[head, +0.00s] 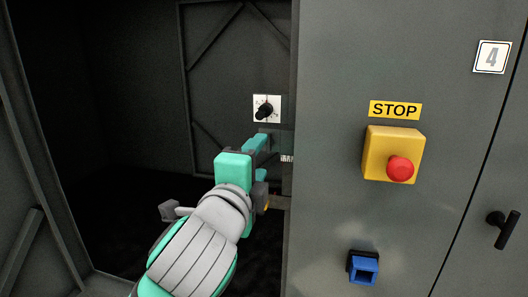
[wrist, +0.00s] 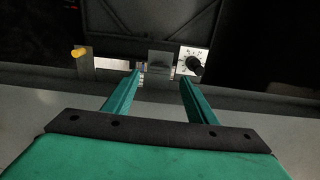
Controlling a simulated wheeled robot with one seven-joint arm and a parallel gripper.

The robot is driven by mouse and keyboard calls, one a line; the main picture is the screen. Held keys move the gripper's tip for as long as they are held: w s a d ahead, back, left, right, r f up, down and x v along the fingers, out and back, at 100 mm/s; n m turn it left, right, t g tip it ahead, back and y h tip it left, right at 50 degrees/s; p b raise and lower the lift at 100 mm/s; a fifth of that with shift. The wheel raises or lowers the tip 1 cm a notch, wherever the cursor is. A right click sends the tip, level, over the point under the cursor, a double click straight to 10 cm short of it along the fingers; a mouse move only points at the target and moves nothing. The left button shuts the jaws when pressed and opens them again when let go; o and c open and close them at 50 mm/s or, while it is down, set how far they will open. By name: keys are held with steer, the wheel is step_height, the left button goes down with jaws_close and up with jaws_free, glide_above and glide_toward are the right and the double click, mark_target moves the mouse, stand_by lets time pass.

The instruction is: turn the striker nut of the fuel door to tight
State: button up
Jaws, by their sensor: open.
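A black knob (head: 264,111) sits on a white marked plate on the dark inner panel, just above my gripper's tip. I cannot tell for certain that it is the striker nut. My gripper (head: 262,142) reaches into the opening beside the grey front panel. In the wrist view its two teal fingers (wrist: 160,76) are apart with nothing gripped. A grey block (wrist: 160,60) lies beyond the gap between them. The knob's markings are too small to read.
A yellow box with a red stop button (head: 400,168) and a blue socket-like part (head: 363,268) are on the front panel (head: 335,120). A black handle (head: 503,230) is at far right. A yellow-tipped peg (wrist: 79,53) stands left of the fingers. The left compartment is dark.

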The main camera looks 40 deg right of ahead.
steer(key=shift+v, duration=2.15)
steer(key=shift+d, duration=0.15)
